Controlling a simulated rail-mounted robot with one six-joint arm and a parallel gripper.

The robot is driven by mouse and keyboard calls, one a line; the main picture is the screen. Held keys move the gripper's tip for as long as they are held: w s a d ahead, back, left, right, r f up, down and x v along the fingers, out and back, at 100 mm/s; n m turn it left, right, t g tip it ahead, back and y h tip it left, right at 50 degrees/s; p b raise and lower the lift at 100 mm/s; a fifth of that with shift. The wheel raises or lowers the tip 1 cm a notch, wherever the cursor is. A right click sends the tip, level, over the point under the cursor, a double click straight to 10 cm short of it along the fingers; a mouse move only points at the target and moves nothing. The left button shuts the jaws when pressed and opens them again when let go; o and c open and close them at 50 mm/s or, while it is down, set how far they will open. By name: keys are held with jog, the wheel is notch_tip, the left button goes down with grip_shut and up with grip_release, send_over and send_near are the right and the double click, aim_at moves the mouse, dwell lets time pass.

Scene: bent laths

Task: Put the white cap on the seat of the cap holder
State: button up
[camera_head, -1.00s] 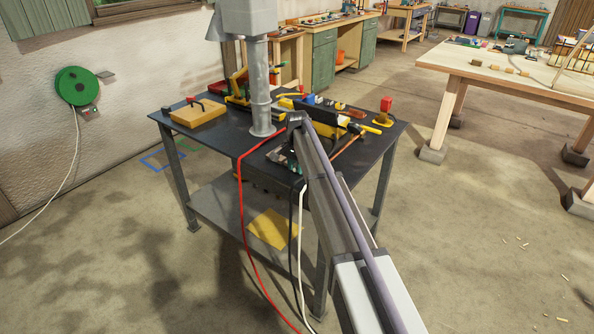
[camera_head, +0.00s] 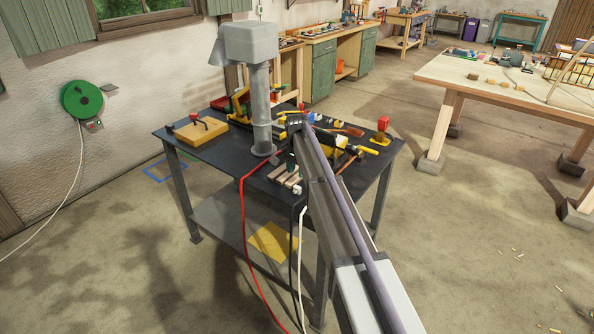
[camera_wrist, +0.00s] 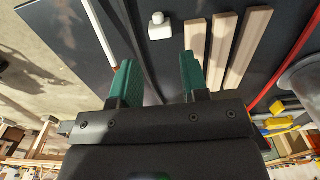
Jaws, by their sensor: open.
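A small white piece with a squarish base and a round knob (camera_wrist: 159,32), which looks like the white cap, sits on the dark tabletop. In the head view it is a small white spot (camera_head: 297,190) at the table's near edge. My gripper (camera_wrist: 153,52) is open, its two green fingers apart and nothing held between them. In the wrist view the white piece shows in the gap between the fingers, near the top; I cannot tell its distance. In the head view my arm mostly hides the gripper. I cannot single out the cap holder or its seat.
Pale wooden laths (camera_wrist: 222,45) lie right of the white piece. A black cable (camera_wrist: 142,48), a white cable (camera_head: 301,265) and a red cable (camera_head: 241,215) hang over the table's near edge. A grey column (camera_head: 262,110) stands on the dark table (camera_head: 225,165). Tools crowd the table's back.

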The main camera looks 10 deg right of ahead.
notch_tip(320, 180, up, 4)
jog(key=p, duration=0.2)
jog(key=s+a+n, duration=0.1)
jog(key=s+n, duration=0.8)
jog(key=s, duration=3.1)
jog(key=shift+s+a+n, duration=0.2)
jog(key=shift+s+n, duration=0.1)
jog(key=shift+o, duration=0.3)
jog(key=shift+w+f, duration=0.1)
jog(key=shift+w, duration=0.2)
